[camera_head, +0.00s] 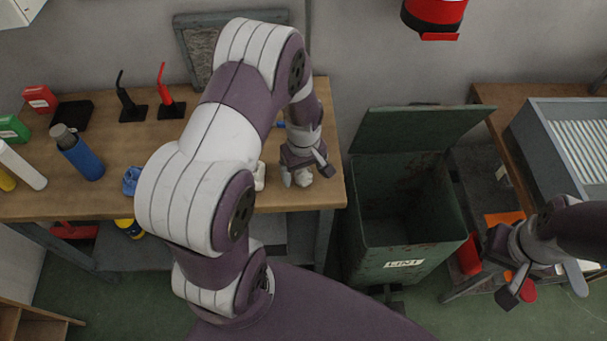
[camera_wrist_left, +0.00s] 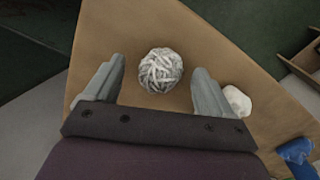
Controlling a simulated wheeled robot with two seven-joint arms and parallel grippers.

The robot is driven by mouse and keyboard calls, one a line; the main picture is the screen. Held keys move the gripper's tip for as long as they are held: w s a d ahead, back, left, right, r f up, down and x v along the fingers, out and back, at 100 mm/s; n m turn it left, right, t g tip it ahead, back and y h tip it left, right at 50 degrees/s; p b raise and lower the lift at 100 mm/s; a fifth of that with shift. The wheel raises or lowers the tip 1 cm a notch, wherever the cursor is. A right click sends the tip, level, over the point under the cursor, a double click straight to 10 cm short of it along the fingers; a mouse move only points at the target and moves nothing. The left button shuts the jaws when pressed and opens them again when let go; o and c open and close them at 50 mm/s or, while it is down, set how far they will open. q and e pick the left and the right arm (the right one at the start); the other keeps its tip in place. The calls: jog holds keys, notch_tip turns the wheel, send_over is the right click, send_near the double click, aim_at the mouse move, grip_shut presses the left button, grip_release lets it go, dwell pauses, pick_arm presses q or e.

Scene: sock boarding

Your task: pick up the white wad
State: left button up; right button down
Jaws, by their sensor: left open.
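In the left wrist view a round, tangled white-grey wad (camera_wrist_left: 160,70) lies on the wooden table, ahead of and between the fingers of my left gripper (camera_wrist_left: 157,90). A smaller, smoother white wad (camera_wrist_left: 237,101) lies just right of the right finger, partly hidden by it. In the head view my left gripper (camera_head: 305,172) is low over the table's right end, open and empty. The tangled wad (camera_head: 303,179) shows partly below it, and the smoother one (camera_head: 259,176) shows partly behind my arm. My right gripper (camera_head: 541,286) is at the lower right, away from both; its jaw opening is unclear.
A green lidded bin (camera_head: 405,233), its lid raised, stands right of the table (camera_head: 225,196). A blue bottle (camera_head: 80,157), blue item (camera_head: 131,180), and black and red stands (camera_head: 170,104) are on the table's left half. A grey tray (camera_head: 545,135) stands far right.

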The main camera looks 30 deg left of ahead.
pick_arm(q)
jog(key=c, duration=1.1)
jog(key=shift+r, duration=0.1)
jog(key=shift+c, duration=0.2)
